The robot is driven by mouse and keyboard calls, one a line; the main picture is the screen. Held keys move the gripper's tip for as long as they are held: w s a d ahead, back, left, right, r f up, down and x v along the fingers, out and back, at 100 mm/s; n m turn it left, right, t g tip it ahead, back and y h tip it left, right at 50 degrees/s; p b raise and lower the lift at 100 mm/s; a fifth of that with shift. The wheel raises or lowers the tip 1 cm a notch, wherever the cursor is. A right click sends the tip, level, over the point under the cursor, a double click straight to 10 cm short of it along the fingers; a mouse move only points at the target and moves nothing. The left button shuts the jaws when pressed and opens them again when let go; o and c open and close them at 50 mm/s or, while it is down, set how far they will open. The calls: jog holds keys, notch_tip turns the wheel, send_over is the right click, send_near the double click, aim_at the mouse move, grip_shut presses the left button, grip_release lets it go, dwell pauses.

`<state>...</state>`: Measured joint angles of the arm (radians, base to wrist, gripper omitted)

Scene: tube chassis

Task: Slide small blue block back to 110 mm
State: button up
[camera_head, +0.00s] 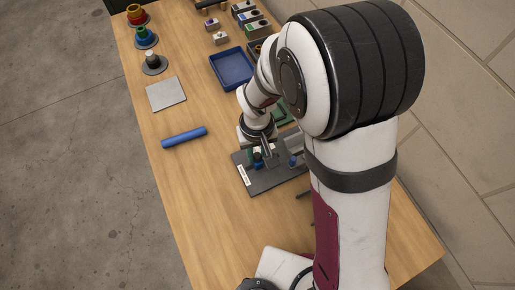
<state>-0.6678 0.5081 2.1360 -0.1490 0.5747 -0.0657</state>
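A dark plate (262,182) with a white label strip lies on the table under my arm. A small blue piece (293,160) shows on the plate next to a grey part, partly hidden by my arm. I cannot tell for sure whether it is the small blue block. My gripper (260,158) points down over the left part of the plate, close to small green and dark blue pieces. The fingertips are too small and too covered to tell whether they are open or shut, or touch anything.
A blue cylinder (184,137) lies left of the plate, with a grey square sheet (166,93) behind it. A blue tray (232,68) and several small blocks stand farther back. Round stands with coloured rings (146,38) line the far left edge. The front left table is clear.

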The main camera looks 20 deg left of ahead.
grip_shut()
dwell(0.8)
